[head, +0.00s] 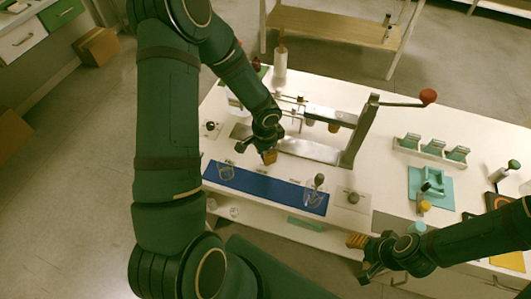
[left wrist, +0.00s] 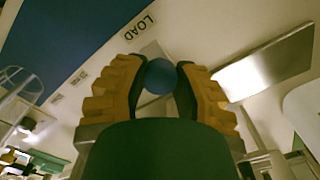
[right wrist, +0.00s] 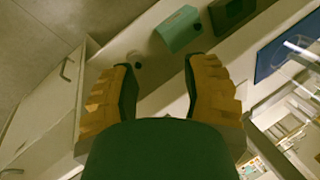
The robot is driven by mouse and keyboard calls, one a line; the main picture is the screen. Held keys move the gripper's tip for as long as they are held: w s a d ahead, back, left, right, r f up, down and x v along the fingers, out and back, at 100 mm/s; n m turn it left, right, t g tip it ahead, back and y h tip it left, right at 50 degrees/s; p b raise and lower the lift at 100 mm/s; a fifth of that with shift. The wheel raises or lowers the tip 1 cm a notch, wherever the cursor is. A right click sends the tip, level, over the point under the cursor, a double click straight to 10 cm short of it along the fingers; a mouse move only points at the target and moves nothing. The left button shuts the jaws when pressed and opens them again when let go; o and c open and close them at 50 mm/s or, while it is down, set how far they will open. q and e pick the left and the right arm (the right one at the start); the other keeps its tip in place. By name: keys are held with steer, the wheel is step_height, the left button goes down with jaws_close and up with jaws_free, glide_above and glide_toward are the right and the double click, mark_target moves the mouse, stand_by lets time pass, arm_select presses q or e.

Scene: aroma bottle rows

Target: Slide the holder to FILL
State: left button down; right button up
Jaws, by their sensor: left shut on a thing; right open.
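My left gripper (head: 270,157) is low over the white worktable, between the blue mat and the metal press. In the left wrist view its orange fingers (left wrist: 158,80) are shut on a round blue knob (left wrist: 160,76), beside the printed word LOAD (left wrist: 140,27). I take the knob to be the holder's handle; the holder's body is mostly hidden behind my gripper. A FILL label cannot be read in these views. My right gripper (head: 360,254) is open and empty off the table's front edge; its spread fingers also show in the right wrist view (right wrist: 160,88).
The blue mat (head: 255,185) carries clear glassware (head: 312,194). The press's upright (head: 358,130) and red-knobbed lever (head: 428,96) stand right of my left gripper. A metal plate (head: 310,149) lies at its base. Teal blocks (head: 432,148) and a teal stand (head: 420,190) are farther right.

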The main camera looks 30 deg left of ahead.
arm_select(q)
steer(key=s+a+p, duration=0.1)
steer(key=a, duration=0.2)
steer(key=a+p, duration=0.1)
steer(key=a, duration=0.3)
steer(key=s+a+p, duration=0.1)
steer(key=a, duration=0.2)
steer(key=shift+s+a+r, duration=0.1)
steer(key=shift+s+a, duration=0.2)
steer(key=shift+a, duration=0.2)
steer(key=c, duration=1)
jaws_free()
steer(key=o, duration=0.4)
steer(key=shift+a, duration=0.15)
step_height(320, 180, up, 12)
steer(key=shift+f, duration=0.1)
